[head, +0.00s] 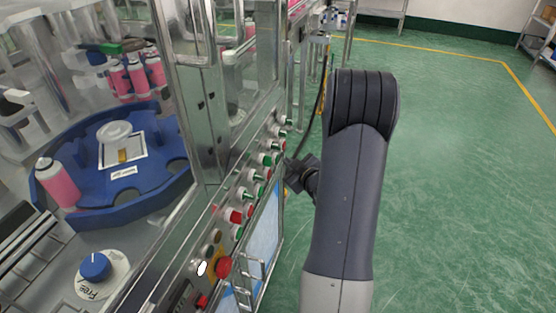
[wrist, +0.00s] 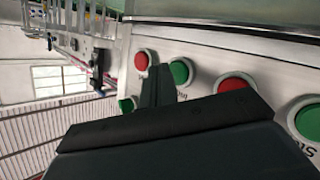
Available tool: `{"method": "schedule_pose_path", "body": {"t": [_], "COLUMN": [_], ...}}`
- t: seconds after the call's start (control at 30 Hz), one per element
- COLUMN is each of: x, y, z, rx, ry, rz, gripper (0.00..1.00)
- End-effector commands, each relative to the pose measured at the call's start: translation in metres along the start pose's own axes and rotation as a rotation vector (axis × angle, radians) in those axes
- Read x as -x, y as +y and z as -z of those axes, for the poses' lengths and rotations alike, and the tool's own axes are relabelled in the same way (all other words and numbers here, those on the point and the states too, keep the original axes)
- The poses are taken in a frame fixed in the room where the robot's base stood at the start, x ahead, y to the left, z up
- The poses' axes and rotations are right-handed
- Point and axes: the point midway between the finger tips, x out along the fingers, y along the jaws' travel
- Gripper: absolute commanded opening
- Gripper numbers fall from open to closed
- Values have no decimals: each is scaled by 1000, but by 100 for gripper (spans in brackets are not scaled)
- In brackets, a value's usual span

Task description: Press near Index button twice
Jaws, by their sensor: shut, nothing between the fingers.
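The control panel (head: 236,200) carries a row of red and green buttons along the machine's side. My gripper (head: 289,172) is at the panel's outer face, beside the middle of the row. In the wrist view my gripper (wrist: 160,80) is shut and empty, its dark fingers pointing in among the buttons. A red button (wrist: 141,60) and a green button (wrist: 180,72) show by the fingertips. A partly hidden label, perhaps "Index", lies beside the fingers. The button directly behind the fingers is hidden, and I cannot tell whether the tips touch it.
Another red button (wrist: 235,84) and a green button (wrist: 307,118) sit nearer. A blue rotary table (head: 130,205) with pink cans stands behind the machine's frame. A blue knob (head: 95,266) and a red emergency button (head: 223,266) are at the near end. Green floor (head: 450,150) is clear at right.

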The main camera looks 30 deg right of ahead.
Motion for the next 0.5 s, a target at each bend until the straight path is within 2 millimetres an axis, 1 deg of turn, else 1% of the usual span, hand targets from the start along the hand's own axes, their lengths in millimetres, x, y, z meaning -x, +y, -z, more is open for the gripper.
{"method": "schedule_pose_path", "body": {"t": [0.5], "x": [-6], "y": [-4], "z": [5], "rx": [1], "ry": [1], "rz": [0], "gripper": [0]}}
